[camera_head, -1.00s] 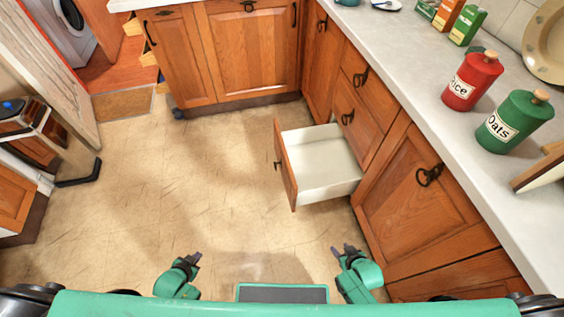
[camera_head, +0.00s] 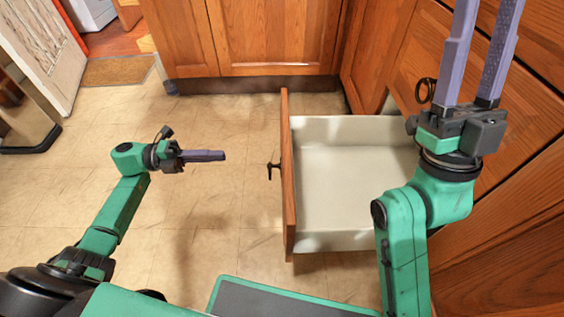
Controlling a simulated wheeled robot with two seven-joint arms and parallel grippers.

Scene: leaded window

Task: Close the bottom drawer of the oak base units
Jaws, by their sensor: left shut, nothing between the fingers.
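The bottom drawer (camera_head: 289,190) of the oak base units stands pulled out, its white inside empty. Its oak front faces left and carries a dark handle (camera_head: 272,170). My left gripper (camera_head: 222,156) is shut and empty. It points right towards the drawer front, left of the handle and apart from it. My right gripper (camera_head: 489,12) is up over the right side, by the upper drawer fronts, with its two fingers parallel and apart, and nothing between them. My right arm hides part of the drawer's right end.
Oak cupboard doors (camera_head: 275,35) close off the back beyond the drawer. More oak fronts (camera_head: 500,220) run along the right, close to my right arm. The tiled floor (camera_head: 215,215) left of the drawer is clear. A brown mat (camera_head: 117,70) lies at the far left.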

